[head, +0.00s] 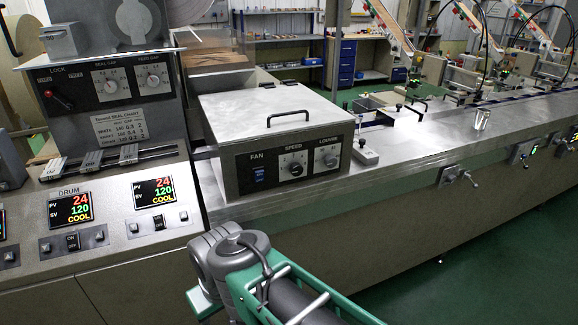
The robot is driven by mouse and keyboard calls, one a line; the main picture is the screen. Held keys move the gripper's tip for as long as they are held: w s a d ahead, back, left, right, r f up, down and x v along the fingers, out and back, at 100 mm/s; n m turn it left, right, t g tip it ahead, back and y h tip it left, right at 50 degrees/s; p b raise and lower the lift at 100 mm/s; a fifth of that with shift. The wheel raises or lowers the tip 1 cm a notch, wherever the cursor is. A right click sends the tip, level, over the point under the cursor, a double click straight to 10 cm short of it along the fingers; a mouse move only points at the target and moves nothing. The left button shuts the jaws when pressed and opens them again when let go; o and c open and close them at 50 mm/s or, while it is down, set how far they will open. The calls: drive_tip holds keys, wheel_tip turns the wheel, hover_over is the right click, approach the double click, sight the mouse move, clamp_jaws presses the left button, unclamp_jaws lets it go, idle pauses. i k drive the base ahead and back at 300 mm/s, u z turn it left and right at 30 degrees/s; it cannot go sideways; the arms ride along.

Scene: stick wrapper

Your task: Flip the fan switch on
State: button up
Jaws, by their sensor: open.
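The fan switch (259,173) is a small blue rocker under the label FAN, at the left of the dark front panel of a metal box (273,120). I cannot tell which way the rocker is set. Two knobs, marked SPEED (296,169) and LOUVRE (331,160), sit to its right on the same panel. My grey and green arm shows at the bottom middle, in front of and below the box, apart from the switch. My gripper's fingers do not show.
A control console (100,215) with lit displays and small switches stands left of the box. The box lid has a raised handle (297,115).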

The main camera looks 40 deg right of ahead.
sight(259, 175)
drive_tip(key=z, duration=0.05)
drive_tip(key=k, duration=0.5)
drive_tip(key=u, duration=1.1)
drive_tip(key=i, duration=0.65)
drive_tip(key=z, duration=0.55)
